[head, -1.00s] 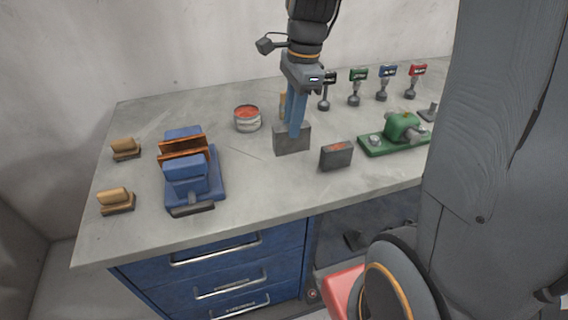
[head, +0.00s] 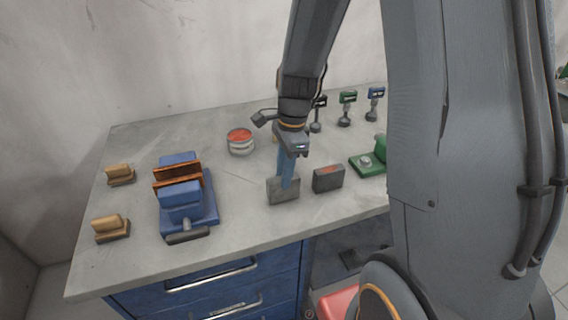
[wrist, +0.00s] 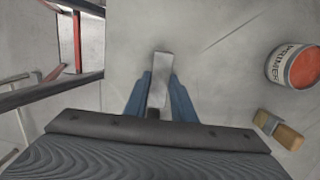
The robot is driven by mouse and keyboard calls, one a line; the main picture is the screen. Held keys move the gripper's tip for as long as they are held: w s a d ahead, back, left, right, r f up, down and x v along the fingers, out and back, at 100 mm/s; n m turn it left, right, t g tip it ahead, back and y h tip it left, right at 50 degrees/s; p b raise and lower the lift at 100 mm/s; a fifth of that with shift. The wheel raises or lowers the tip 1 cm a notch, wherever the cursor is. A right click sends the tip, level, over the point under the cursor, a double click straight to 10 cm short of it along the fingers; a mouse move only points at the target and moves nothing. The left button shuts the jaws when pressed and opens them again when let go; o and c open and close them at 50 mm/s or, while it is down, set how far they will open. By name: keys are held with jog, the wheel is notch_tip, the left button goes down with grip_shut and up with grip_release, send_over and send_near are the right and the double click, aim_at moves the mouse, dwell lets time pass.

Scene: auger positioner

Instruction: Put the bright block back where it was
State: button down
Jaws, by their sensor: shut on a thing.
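A pale grey block (head: 284,190) is between the blue fingers of my gripper (head: 286,176), which is shut on it. In the head view it shows just left of a darker grey block (head: 328,179) with a red mark on top, with a small gap between them. In the wrist view the held block (wrist: 159,80) shows as a bright narrow top between the fingertips. I cannot tell whether its underside touches the bench.
The bench front edge is near. Bare surface lies between vise and block.

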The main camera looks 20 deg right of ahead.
jog(key=shift+f, duration=0.3)
jog(key=shift+f, duration=0.1)
jog(key=c, duration=1.5)
grip_release()
notch_tip(320, 180, up, 11)
jog(key=d+b, duration=0.1)
jog(key=b, duration=0.2)
jog(key=s+f+n, duration=0.2)
jog(key=s+n, duration=0.1)
jog(key=n, duration=0.3)
jog(key=s+a+f+n+t+h, duration=0.1)
jog(key=s+f+n, duration=0.1)
jog(key=n, duration=0.4)
jog(key=s+f+n, duration=0.3)
jog(key=s+n, duration=0.1)
jog(key=n, duration=0.2)
jog(key=shift+s+a+f+t, duration=0.1)
jog(key=shift+s+a+t, duration=0.1)
jog(key=shift+t, duration=0.1)
jog(key=shift+f+b, duration=0.65)
jog(key=shift+f, duration=0.25)
